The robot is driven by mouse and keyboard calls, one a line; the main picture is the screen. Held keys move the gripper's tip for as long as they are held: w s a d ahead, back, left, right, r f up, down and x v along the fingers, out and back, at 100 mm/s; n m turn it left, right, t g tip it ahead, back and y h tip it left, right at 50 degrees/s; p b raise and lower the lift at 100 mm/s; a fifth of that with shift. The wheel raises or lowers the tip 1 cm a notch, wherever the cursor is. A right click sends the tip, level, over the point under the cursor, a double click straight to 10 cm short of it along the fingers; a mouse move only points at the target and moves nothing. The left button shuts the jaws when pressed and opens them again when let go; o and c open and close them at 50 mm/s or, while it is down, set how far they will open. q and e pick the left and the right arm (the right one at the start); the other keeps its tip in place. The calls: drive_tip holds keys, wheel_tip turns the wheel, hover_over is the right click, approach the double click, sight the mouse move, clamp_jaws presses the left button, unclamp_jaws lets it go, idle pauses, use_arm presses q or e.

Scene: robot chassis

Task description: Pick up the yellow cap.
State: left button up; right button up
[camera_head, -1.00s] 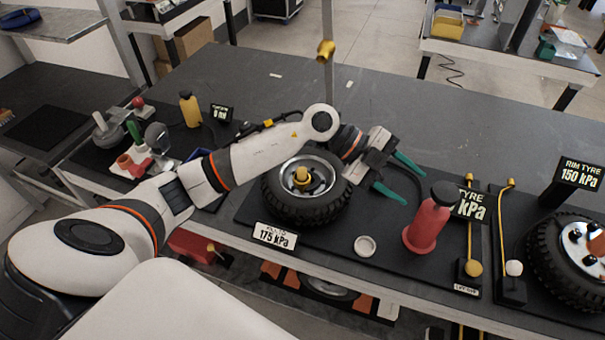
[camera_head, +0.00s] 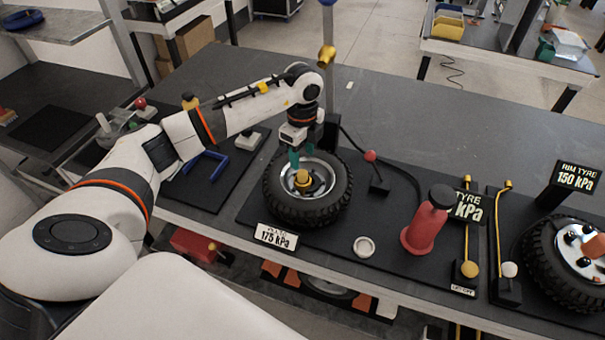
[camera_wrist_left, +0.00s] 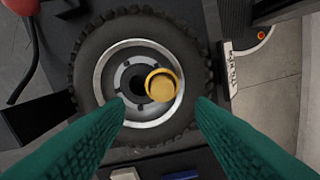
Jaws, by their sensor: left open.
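The yellow cap (camera_head: 302,177) sits at the hub of the black tyre's wheel (camera_head: 333,205) on the dark mat. In the left wrist view the cap (camera_wrist_left: 165,90) shows as a yellow round piece a little right of the dark hub hole. My left gripper (camera_head: 298,161) points down above the wheel, with its teal fingers over the hub area. In the left wrist view its open fingers (camera_wrist_left: 161,104) stand on either side of the cap, with nothing between them held. The exact height above the cap is hard to tell. My right gripper is not in view.
A 175 kPa sign (camera_head: 276,237) stands in front of the tyre. To the right are a white ring (camera_head: 364,246), a red bottle-like pump (camera_head: 425,228) and a small red-ball stand (camera_head: 378,178). A second tyre (camera_head: 565,260) is at far right. The table behind is largely clear.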

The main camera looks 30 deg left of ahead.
sight(302, 172)
use_arm(q)
drive_tip(key=shift+s+d+f+p, duration=0.1)
drive_tip(key=shift+f+p, duration=0.3)
drive_tip(key=shift+f, duration=0.2)
wheel_tip(302, 172, down, 4)
drive_tip(key=shift+r+p, duration=0.2)
drive_tip(key=shift+p, duration=0.55)
drive_tip(key=shift+f, duration=0.4)
drive_tip(key=shift+c, duration=0.5)
drive_tip(key=c, duration=1)
